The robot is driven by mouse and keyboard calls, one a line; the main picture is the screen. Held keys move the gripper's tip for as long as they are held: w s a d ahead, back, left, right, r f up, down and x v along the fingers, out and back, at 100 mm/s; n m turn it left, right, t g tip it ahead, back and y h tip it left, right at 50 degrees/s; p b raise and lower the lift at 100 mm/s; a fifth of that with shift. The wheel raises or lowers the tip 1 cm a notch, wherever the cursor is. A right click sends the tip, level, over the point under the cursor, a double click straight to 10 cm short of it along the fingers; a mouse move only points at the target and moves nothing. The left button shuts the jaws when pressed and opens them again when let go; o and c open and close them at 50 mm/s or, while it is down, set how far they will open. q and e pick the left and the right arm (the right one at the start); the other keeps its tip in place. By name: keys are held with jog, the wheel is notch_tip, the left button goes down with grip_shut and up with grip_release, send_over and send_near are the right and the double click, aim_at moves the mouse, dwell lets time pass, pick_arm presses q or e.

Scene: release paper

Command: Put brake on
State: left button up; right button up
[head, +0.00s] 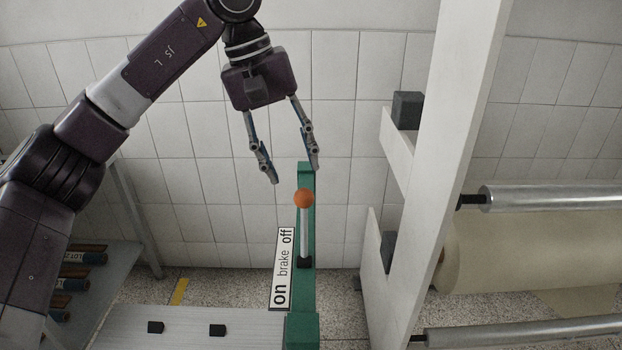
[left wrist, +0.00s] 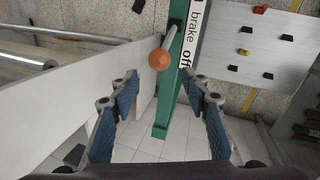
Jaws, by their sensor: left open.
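The brake lever has an orange ball knob (head: 304,198) on a pale rod that rises from a dark base on a green post (head: 306,300). A white label (head: 282,268) beside it reads "on" at the near end, "brake" in the middle and "off" at the far end. The lever tilts toward the "off" end. My left gripper (head: 296,178) is open and empty, above and just beyond the knob. In the left wrist view the knob (left wrist: 159,60) shows ahead of the spread fingers (left wrist: 126,92), untouched. My right gripper is in neither view.
A white upright frame (head: 440,150) with rollers (head: 550,196) and a roll of brown paper (head: 540,250) stands at the right. A pale board with black pegs (head: 217,330) lies at the lower left. A rack of labelled rolls (head: 85,258) is at the far left.

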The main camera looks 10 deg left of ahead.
aim_at(300, 191)
pick_arm(q)
jog(key=shift+d+f, duration=0.25)
jog(key=shift+f, duration=0.15)
jog(key=f, duration=0.1)
jog(key=d+f+p, duration=0.1)
jog(key=f, duration=0.1)
jog(key=f+p, duration=0.1)
jog(key=shift+s+d+f, duration=0.15)
jog(key=shift+s+f, duration=0.1)
jog(key=shift+s, duration=0.15)
jog(key=shift+w+d+f+p, duration=0.2)
jog(key=shift+w+f+p, duration=0.15)
jog(key=shift+f, duration=0.5)
jog(key=shift+s, duration=0.1)
grip_shut()
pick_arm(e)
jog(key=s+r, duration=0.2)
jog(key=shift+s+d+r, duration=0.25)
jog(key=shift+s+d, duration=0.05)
